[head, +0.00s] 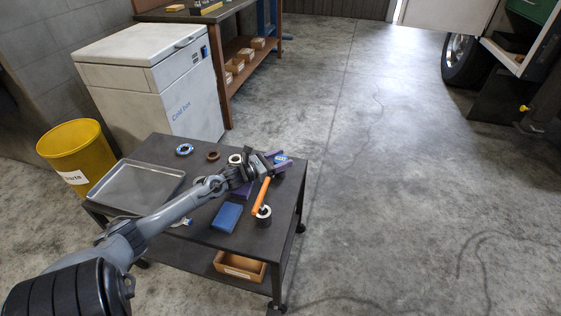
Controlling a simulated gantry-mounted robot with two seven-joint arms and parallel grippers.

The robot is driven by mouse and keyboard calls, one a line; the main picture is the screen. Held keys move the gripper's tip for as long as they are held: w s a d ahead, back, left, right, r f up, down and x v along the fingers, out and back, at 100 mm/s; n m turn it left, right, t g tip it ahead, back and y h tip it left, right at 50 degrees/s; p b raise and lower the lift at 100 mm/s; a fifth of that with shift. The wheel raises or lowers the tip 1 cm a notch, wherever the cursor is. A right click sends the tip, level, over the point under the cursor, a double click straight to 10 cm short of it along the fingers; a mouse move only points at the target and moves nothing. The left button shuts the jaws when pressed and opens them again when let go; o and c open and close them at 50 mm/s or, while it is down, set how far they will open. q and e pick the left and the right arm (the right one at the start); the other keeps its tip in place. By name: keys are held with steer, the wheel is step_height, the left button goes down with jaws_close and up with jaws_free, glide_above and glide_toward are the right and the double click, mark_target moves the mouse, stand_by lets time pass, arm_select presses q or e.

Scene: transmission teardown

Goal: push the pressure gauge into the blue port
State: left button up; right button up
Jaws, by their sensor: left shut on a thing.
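My left gripper (270,161) is over the right part of the dark cart top. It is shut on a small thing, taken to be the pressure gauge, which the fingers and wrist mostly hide. My right gripper is not in view.
The cart (203,236) also carries a metal tray (137,184), a blue ring (184,149), a brown ring (213,155), a white ring (235,159), a blue box (227,217) and an orange-handled tool (261,194) close to my gripper. The floor to the right is clear.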

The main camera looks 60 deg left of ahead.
mark_target(280, 158)
arm_select(q)
step_height(280, 158, up, 9)
steer(key=p, duration=0.5)
steer(key=shift+r, duration=0.2)
steer(key=shift+r+p, duration=1.7)
steer(key=shift+r, duration=0.35)
